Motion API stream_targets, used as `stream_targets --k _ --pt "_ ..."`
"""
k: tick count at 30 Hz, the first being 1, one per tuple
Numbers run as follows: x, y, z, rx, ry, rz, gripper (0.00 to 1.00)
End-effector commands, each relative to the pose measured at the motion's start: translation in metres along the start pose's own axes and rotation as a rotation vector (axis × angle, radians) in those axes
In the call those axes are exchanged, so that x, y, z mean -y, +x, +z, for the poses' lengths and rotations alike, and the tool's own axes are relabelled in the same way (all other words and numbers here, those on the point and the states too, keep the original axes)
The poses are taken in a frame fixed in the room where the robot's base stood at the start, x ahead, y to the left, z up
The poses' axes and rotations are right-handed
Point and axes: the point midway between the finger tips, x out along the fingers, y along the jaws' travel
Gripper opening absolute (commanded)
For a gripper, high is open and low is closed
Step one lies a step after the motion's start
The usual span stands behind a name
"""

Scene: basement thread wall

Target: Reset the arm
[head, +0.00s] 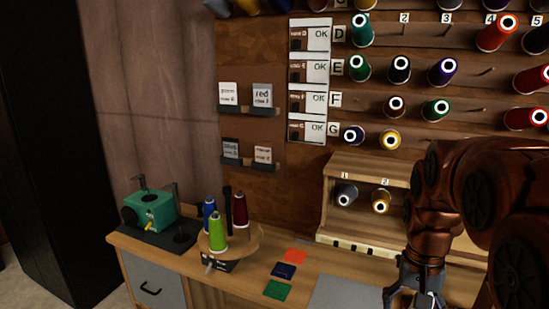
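My arm (436,195) is dark reddish brown and fills the lower right of the head view. It is bent, with its wrist pointing down in front of the wooden spool box. My gripper (414,296) hangs at the bottom edge, over the right part of the bench. Its lower end is partly cut off by the frame, so I cannot tell how far its fingers are apart. I see no spool in it.
A wooden bench (318,262) carries a green winder (152,210), a round stand (247,243) with spools, and coloured swatches (284,271). Behind my arm are a spool box (345,225) and a wall rack of thread spools (400,69). A grey mat (345,292) lies left of my gripper.

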Motion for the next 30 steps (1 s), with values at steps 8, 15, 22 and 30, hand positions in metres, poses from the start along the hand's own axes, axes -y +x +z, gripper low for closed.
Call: stream_targets --k 8,15,22,30 --pt "0.006 0.018 0.090 0.035 -0.164 0.000 0.79" --pt "0.002 0.043 0.162 0.064 -0.312 -0.001 0.79" --pt "-0.005 0.061 0.203 0.083 -0.405 0.002 0.79" --pt "-0.006 0.065 0.210 0.085 -0.424 0.003 0.79"
